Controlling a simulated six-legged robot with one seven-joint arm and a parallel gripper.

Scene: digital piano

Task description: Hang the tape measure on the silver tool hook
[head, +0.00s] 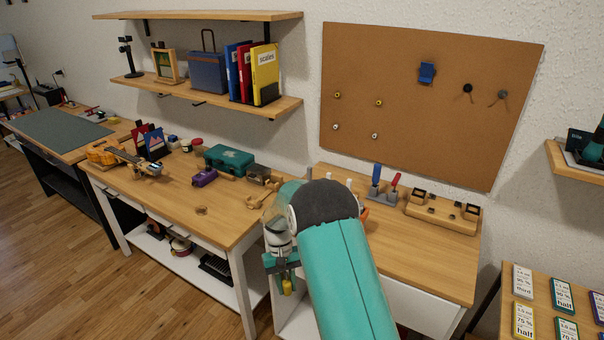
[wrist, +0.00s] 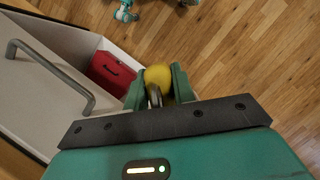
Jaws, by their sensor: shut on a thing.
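My gripper (wrist: 158,88) is shut on a rounded yellow thing with a grey metal part, which I take to be the tape measure (wrist: 160,74). In the head view my gripper (head: 284,272) hangs low in front of the workbench, with the yellow tape measure (head: 287,287) at its tip, clear of the tabletop. On the brown wall board at the back right are two round-based hooks: a black one (head: 468,88) and a grey one (head: 503,94), which looks like the silver tool hook. Both look empty. My gripper is far below and left of them.
The board (head: 440,135) also holds a blue item (head: 427,73) and several small knobs. An open drawer (wrist: 112,55) with a red box (wrist: 112,73) lies beside my gripper. Screwdrivers in a stand (head: 382,190) and a wooden holder (head: 443,212) stand on the bench below the board.

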